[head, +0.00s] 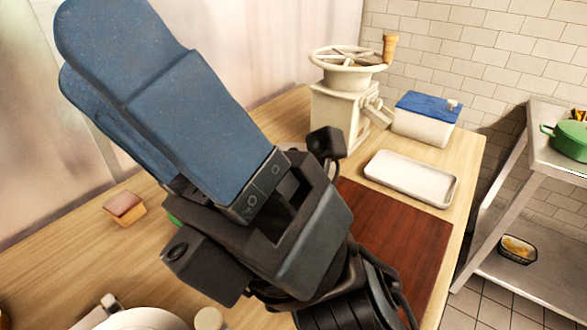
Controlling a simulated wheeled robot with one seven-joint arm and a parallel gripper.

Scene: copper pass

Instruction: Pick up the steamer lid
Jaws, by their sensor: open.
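My gripper (90,62) fills the upper left of the head view, with its two broad blue fingers raised towards the camera over the wooden table. It is open, and I see nothing held between the fingers. I cannot make out a steamer lid for certain. A pale round object (145,320) is cut off by the bottom edge, and I cannot tell whether it is the lid. My gripper and wrist hide the middle of the table.
A cream hand-wheel machine (340,112), a blue-lidded white box (425,122) and a white tray (405,180) stand at the back right. A dark red board (405,235) lies nearer. A small brown-topped block (124,209) sits left. A metal shelf (540,160) holds a green pot (568,138).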

